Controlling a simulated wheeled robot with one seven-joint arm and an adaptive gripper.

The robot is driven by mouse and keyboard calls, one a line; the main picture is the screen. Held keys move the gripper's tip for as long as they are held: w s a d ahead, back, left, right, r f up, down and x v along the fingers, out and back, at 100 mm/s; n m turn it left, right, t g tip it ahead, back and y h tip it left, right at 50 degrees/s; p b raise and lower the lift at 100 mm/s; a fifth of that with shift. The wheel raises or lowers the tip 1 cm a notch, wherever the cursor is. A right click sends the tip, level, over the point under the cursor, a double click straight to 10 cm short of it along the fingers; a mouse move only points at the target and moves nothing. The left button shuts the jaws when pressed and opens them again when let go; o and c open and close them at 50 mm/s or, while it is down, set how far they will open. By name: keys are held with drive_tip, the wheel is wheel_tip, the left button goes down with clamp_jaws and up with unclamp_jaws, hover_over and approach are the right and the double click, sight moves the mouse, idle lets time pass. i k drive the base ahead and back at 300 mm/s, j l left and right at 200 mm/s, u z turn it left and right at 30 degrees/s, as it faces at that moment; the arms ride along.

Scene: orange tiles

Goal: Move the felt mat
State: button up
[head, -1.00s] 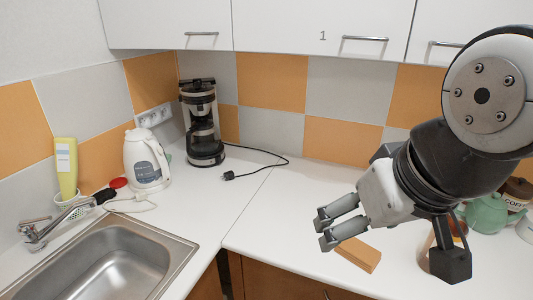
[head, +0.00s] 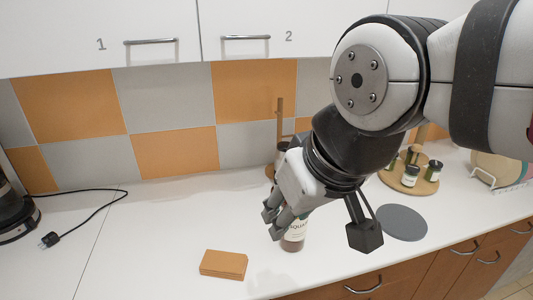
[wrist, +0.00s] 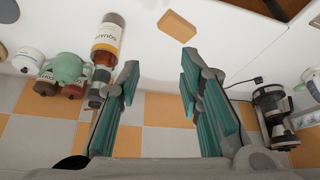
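The felt mat (head: 402,223) appears to be the flat grey round disc lying on the white counter, right of my gripper in the head view. Nothing lies on it. My gripper (head: 273,215) is above the counter, apart from the mat and to its left, in front of a squash bottle. In the wrist view my gripper (wrist: 159,80) has its two fingers spread with nothing between them.
A brown block (head: 223,264) lies near the counter's front edge. The squash bottle (head: 293,240) is partly hidden by my gripper. A round wooden tray (head: 418,187) with jars stands behind the mat. A wire rack (head: 484,178) is at the right. The counter's left part is mostly clear.

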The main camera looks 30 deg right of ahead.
sight(401, 222)
drive_tip(key=z, duration=1.5)
